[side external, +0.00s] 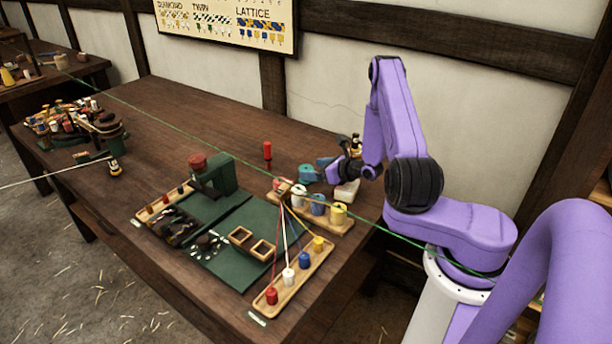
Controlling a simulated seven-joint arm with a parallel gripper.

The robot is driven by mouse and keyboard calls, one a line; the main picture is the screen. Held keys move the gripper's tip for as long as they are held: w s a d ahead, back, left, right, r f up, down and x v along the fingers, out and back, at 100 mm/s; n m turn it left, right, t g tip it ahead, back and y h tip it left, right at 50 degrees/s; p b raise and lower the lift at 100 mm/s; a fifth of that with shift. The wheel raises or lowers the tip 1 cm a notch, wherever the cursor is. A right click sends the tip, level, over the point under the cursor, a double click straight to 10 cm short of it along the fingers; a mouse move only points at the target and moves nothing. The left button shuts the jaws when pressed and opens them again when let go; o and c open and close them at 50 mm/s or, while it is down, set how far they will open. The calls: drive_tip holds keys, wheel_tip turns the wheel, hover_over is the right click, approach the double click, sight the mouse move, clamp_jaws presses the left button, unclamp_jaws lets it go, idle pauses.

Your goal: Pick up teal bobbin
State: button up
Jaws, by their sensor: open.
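The teal bobbin (305,174) stands at the right part of the table, just behind a wooden rack of bobbins. The fingers are open and close to the bobbin's right side. I cannot tell from this view whether they touch it or stand around it.
The wooden rack (325,222) holds red, white, blue and yellow bobbins in front of the gripper. A red peg (267,151) stands behind left. A green stand (222,177) is further left. A green cord crosses the scene. The table's back middle is clear.

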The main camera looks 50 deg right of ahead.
drive_tip(key=shift+x, duration=1.1)
drive_tip(key=c, duration=1.1)
